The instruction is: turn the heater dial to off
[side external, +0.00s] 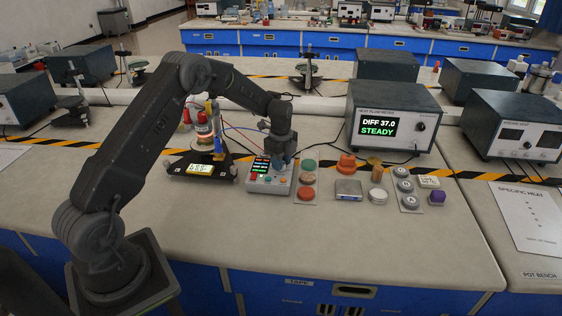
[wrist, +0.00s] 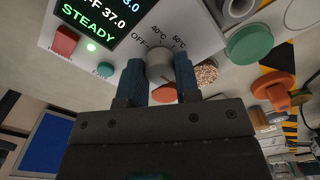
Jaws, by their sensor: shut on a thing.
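The heater control box (side external: 256,186) is a light grey box with a small screen, left of centre on the bench in the side view. In the wrist view its panel (wrist: 207,40) carries the labels OFF, 40°C and 50°C around a grey round dial (wrist: 160,62). My gripper (wrist: 160,84) has its two blue fingers on either side of the dial, shut on it. In the side view my gripper (side external: 283,160) reaches down onto the box and hides the dial. I cannot tell which label the dial points at.
An apparatus on a black base (side external: 205,167) stands close left of the box. Coloured discs (side external: 308,179) lie close right. A display unit (side external: 393,122) reading DIFF 37.0 STEADY stands behind. The bench front is clear.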

